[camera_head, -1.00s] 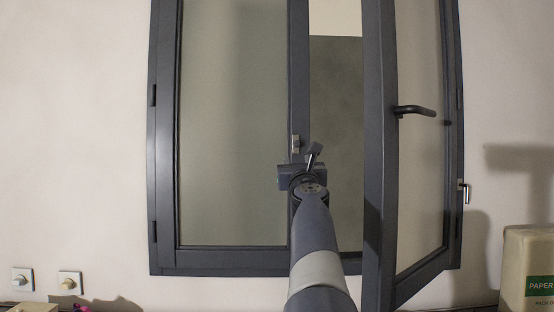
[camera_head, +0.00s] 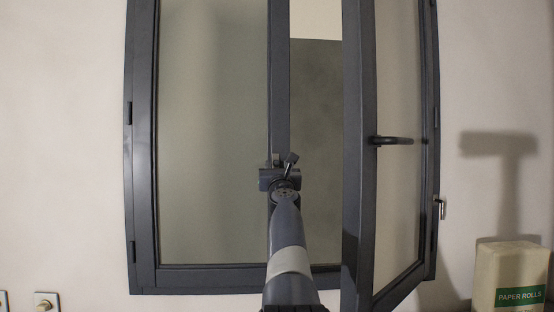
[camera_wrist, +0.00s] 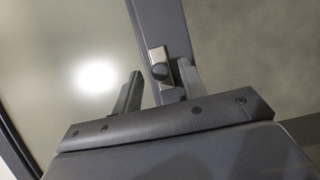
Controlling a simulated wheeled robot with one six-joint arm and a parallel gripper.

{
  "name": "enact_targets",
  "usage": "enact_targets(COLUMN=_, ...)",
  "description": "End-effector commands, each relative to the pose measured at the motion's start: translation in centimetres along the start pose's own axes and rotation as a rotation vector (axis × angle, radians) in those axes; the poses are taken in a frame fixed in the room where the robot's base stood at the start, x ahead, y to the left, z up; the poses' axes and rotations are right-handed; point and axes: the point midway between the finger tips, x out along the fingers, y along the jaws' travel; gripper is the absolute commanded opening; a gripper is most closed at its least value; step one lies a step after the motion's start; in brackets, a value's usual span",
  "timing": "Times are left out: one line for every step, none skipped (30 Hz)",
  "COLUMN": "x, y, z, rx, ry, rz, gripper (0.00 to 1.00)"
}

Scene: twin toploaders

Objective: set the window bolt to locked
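The window bolt (camera_wrist: 157,62) is a small metal plate with a dark round knob on the dark middle upright of the window. In the head view the bolt (camera_head: 276,158) shows just above my gripper, partly covered by it. My gripper (camera_head: 279,174) is at the upright. In the wrist view my gripper (camera_wrist: 161,70) has its two fingers apart, one on each side of the upright. The right finger is close beside the knob; I cannot tell whether it touches. Nothing is held between the fingers.
The right window sash (camera_head: 357,180) stands open towards me, with a dark handle (camera_head: 393,140). The left pane (camera_head: 212,140) is in its frame. A small metal lever (camera_head: 441,207) is at the right frame edge. A paper rolls pack (camera_head: 510,275) stands at lower right, a wall switch (camera_head: 46,302) at lower left.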

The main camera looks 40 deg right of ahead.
Motion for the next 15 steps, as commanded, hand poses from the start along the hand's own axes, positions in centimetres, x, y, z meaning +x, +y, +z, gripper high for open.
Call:
enact_targets(x=0.36, y=0.01, z=0.11, rx=0.000, ry=0.001, rz=0.000, gripper=0.40)
enact_targets(x=0.45, y=0.02, z=0.10, rx=0.000, ry=0.000, rz=0.000, gripper=0.40)
enact_targets(x=0.54, y=0.02, z=0.09, rx=0.000, ry=0.000, rz=0.000, gripper=0.40)
enact_targets(x=0.58, y=0.02, z=0.07, rx=0.000, ry=0.000, rz=0.000, gripper=0.40)
enact_targets(x=0.61, y=0.02, z=0.04, rx=0.000, ry=0.000, rz=0.000, gripper=0.40)
enact_targets(x=0.63, y=0.02, z=0.01, rx=0.000, ry=0.000, rz=0.000, gripper=0.40)
enact_targets(x=0.64, y=0.02, z=-0.01, rx=0.000, ry=0.000, rz=0.000, gripper=0.40)
enact_targets(x=0.64, y=0.02, z=-0.03, rx=0.000, ry=0.000, rz=0.000, gripper=0.40)
enact_targets(x=0.63, y=0.02, z=-0.05, rx=0.000, ry=0.000, rz=0.000, gripper=0.40)
enact_targets(x=0.62, y=0.02, z=-0.05, rx=0.000, ry=0.000, rz=0.000, gripper=0.40)
enact_targets(x=0.62, y=0.01, z=-0.05, rx=0.000, ry=0.000, rz=0.000, gripper=0.40)
enact_targets(x=0.62, y=0.01, z=-0.06, rx=0.000, ry=0.000, rz=0.000, gripper=0.40)
enact_targets(x=0.62, y=0.01, z=-0.06, rx=0.000, ry=0.000, rz=0.000, gripper=0.40)
enact_targets(x=0.62, y=0.01, z=-0.06, rx=0.000, ry=0.000, rz=0.000, gripper=0.38)
enact_targets(x=0.61, y=0.01, z=-0.05, rx=0.000, ry=0.000, rz=0.000, gripper=0.34)
